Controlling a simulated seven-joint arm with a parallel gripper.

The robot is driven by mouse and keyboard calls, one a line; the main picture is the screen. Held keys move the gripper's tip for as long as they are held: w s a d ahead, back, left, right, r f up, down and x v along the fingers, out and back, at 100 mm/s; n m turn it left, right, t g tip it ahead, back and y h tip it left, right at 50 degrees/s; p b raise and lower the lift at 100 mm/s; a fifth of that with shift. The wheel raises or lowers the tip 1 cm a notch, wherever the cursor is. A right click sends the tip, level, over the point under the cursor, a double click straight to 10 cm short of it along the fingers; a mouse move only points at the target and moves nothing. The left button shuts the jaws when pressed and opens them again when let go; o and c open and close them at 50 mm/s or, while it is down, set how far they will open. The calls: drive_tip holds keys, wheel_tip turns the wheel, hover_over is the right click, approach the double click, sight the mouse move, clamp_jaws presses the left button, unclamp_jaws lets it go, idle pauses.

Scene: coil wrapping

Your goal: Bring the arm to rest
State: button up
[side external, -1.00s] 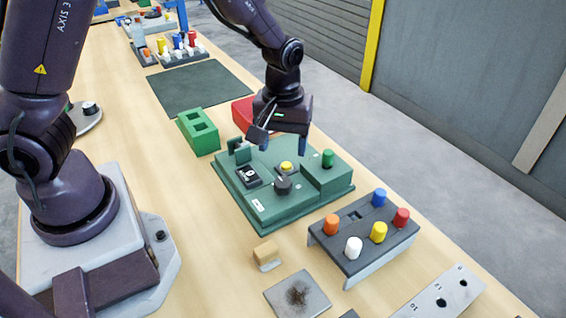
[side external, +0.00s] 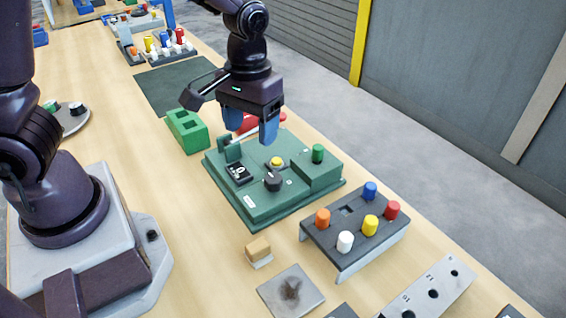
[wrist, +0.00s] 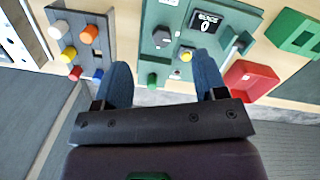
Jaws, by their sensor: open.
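My gripper (side external: 252,128) is open and empty, with its blue fingers pointing down. It hangs in the air near the far edge of the green machine (side external: 262,208), which has a small display, a dark knob (side external: 272,181), a yellow button (side external: 276,162) and a green cylinder (side external: 318,153). In the wrist view the two blue fingers (wrist: 162,84) are spread apart, with the green machine (wrist: 145,40) beyond them. The display there reads 0. Nothing shows between the fingers.
A dark rack (side external: 328,232) holds coloured pegs at right. A green block (side external: 187,131) and a partly hidden red tray (side external: 262,121) lie near the machine. A tan block (side external: 258,248), a grey stained plate (side external: 291,291) and a dark mat (side external: 165,92) lie on the table (side external: 170,190).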

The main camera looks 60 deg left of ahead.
drive_tip(key=s+a+r+m+t, duration=0.3)
drive_tip(key=s+r+t, duration=0.3)
drive_tip(key=s+r, duration=0.5)
wheel_tip(320, 180, up, 3)
drive_tip(key=shift+s+a+r+m, duration=0.15)
drive_tip(key=shift+m, duration=0.55)
